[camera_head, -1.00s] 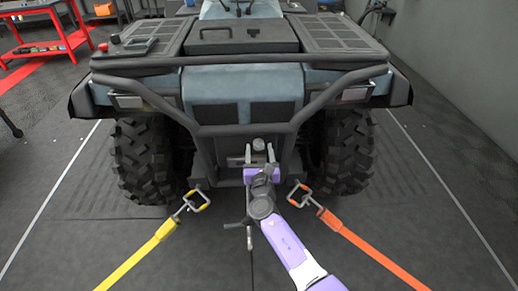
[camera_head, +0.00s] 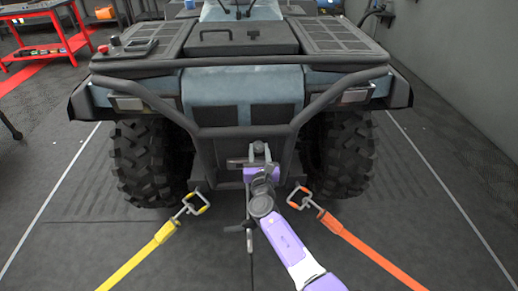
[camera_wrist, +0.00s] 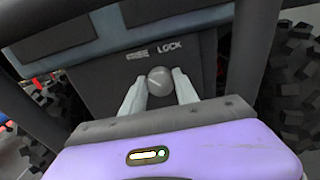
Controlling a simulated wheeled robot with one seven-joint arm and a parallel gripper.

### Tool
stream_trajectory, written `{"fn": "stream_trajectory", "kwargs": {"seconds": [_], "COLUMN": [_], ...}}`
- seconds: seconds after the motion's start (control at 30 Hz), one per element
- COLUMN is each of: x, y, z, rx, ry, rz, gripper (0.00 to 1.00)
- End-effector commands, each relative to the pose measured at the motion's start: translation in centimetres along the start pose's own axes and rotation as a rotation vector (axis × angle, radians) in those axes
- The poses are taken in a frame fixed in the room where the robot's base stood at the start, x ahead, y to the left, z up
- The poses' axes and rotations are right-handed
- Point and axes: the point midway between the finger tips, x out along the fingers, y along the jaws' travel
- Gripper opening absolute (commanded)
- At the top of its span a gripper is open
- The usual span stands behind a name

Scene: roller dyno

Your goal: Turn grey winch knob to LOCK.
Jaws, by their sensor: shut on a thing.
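The grey winch knob (camera_wrist: 160,80) sits on the dark panel at the front of the quad bike, below the white words FREE (camera_wrist: 137,53) and LOCK (camera_wrist: 171,48). A short pale mark shows on its face, too small to read its direction surely. My gripper (camera_wrist: 161,84) has one pale finger on each side of the knob and is shut on it. In the head view my gripper (camera_head: 262,153) reaches the winch area below the bumper, and its fingers mostly hide the knob there.
Dark bumper bars (camera_head: 232,131) frame the winch area above and on both sides. A yellow strap (camera_head: 140,262) with a hook lies at left and an orange strap (camera_head: 362,251) at right. A red tool bench (camera_head: 45,50) stands at the back left.

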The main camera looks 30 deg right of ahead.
Motion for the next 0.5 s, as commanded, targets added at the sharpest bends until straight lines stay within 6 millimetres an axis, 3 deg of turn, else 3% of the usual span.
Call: {"fn": "stream_trajectory", "kwargs": {"seconds": [0.5], "x": [0.02], "y": [-0.10], "z": [-0.35], "rx": [0.348], "ry": [-0.002], "rz": [-0.001], "gripper": [0.00]}}
